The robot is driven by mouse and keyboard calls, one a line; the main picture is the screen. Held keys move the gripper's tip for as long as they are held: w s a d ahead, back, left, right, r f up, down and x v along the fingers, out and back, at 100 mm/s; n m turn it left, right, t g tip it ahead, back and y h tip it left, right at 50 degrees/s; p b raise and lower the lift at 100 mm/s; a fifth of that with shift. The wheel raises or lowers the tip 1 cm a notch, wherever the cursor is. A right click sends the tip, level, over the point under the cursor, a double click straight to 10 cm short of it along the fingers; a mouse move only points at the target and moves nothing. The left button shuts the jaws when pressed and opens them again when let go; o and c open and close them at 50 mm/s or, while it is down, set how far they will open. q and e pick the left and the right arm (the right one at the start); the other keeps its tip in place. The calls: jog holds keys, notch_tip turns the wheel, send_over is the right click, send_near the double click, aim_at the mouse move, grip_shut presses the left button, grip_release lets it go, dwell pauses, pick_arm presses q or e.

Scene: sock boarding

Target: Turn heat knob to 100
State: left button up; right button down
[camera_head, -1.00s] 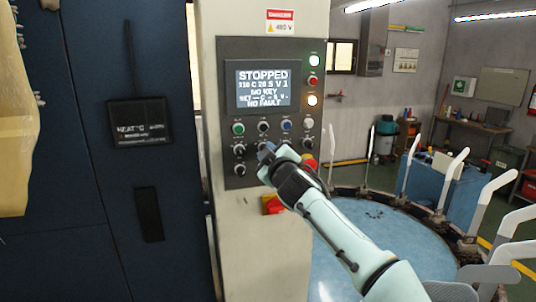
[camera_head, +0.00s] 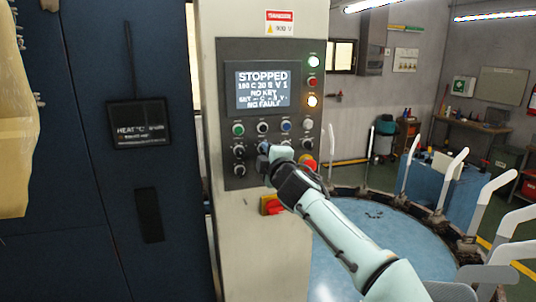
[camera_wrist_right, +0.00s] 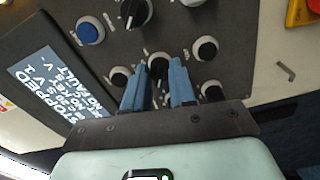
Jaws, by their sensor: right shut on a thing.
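The control panel (camera_head: 231,80) stands on a pale column, with a lit display (camera_head: 263,86). The display reads STOPPED, a blurred temperature line ending in "C 20 S V 1", NO KEY and NO FAULT. My right gripper (camera_head: 264,151) is at the lower knobs of the panel. In the right wrist view its two blue fingers (camera_wrist_right: 159,74) stand on either side of a black knob with a white mark (camera_wrist_right: 158,67) and are shut on it. The knob's label is not readable. In the head view the gripper hides this knob. My left gripper is not in view.
Other knobs and buttons sit close around the fingers, including a blue button (camera_wrist_right: 90,33). A red emergency stop (camera_head: 309,161) is just right of the gripper. A red and yellow switch (camera_head: 271,205) is below. A dark cabinet (camera_head: 75,220) stands left.

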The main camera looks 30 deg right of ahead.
jog(key=shift+r, duration=0.15)
jog(key=c, duration=0.9)
grip_release()
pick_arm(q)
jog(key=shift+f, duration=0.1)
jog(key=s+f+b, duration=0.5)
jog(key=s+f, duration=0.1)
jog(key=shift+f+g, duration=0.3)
pick_arm(e)
jog(key=shift+v, duration=6.7)
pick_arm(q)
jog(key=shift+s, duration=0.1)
pick_arm(e)
jog(key=shift+d, duration=0.1)
